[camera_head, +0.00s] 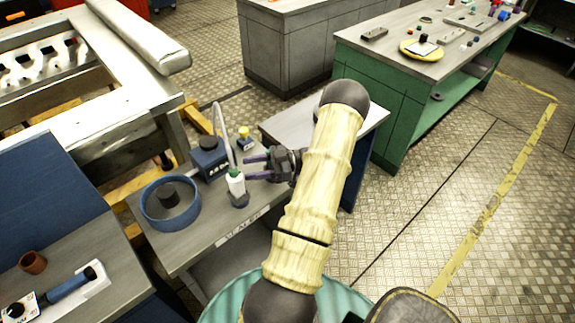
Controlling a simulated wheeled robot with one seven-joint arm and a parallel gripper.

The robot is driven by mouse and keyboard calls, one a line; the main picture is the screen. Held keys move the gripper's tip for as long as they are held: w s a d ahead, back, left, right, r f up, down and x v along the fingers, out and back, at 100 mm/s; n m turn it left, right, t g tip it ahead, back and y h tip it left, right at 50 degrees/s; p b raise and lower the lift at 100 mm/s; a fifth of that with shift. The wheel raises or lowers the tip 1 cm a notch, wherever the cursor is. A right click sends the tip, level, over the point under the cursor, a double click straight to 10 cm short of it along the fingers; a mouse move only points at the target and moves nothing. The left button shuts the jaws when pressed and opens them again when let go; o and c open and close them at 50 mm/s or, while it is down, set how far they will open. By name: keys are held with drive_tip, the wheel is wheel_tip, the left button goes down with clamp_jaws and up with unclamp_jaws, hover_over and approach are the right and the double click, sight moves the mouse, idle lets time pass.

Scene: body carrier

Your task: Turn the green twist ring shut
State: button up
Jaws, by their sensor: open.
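The green twist ring (234,172) is a small green band on top of a white fitting (236,185). The fitting stands upright on a dark base (240,201) near the right part of the small grey table. A pale hose (222,128) arches above and comes down close to the ring. My gripper (249,168) is open, its dark fingers pointing left. Its fingertips are just right of the ring, and I see a small gap between them. The ring's exact turn position is too small to tell.
A blue box (209,160) with a dark round top stands behind the fitting. A yellow-topped block (244,138) is further back. A round blue tray (149,218) holding a dark cylinder (168,196) sits to the left.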

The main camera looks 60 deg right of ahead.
drive_tip(key=b+v, duration=0.3)
drive_tip(key=v, duration=0.8)
drive_tip(key=shift+s+d, duration=0.15)
drive_tip(key=shift+s, duration=0.05)
